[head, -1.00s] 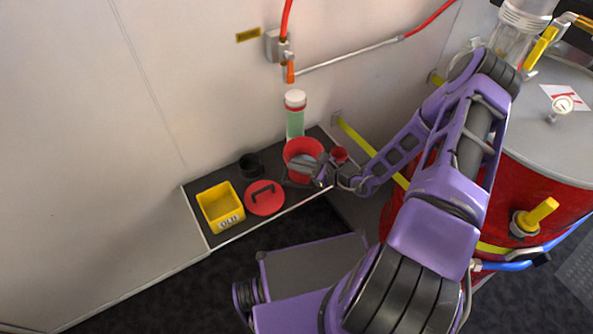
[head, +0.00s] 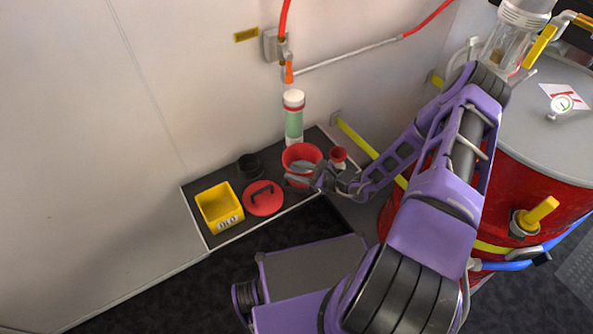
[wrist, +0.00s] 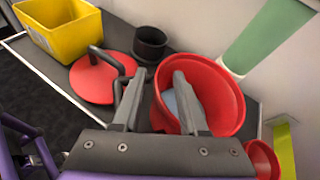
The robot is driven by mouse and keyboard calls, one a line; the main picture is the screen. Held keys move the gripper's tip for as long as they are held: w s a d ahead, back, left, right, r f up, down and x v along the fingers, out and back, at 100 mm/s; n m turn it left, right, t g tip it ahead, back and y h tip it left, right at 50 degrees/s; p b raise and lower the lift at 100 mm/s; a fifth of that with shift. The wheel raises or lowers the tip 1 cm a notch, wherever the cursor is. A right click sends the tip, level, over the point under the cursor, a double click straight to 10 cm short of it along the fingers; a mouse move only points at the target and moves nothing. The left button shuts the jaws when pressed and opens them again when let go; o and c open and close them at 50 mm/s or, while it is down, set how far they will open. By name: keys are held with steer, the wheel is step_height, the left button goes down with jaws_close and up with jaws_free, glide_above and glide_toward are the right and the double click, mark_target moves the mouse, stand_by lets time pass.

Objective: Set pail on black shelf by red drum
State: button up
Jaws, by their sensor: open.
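The red pail (head: 301,152) stands upright on the black shelf (head: 236,231) along the wall. In the wrist view the pail (wrist: 222,88) is open-topped, with something pale blue inside. My gripper (head: 297,174) is at the pail's near side. In the wrist view my gripper (wrist: 158,88) is open: the right finger reaches over the pail's opening and the left finger is outside its left rim. The rim lies between the fingers, with no grip on it visible. The red drum (head: 540,205) stands at the right, partly hidden by my arm.
On the shelf are a yellow bin (head: 219,205), a red lid with a black handle (head: 263,199), a black cup (head: 250,165), a green cylinder with a white cap (head: 294,120) and a small red cup (head: 338,157). A yellow bar (head: 358,142) runs behind my arm.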

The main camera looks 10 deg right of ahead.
steer(key=shift+r, duration=0.2)
steer(key=v, duration=1.2)
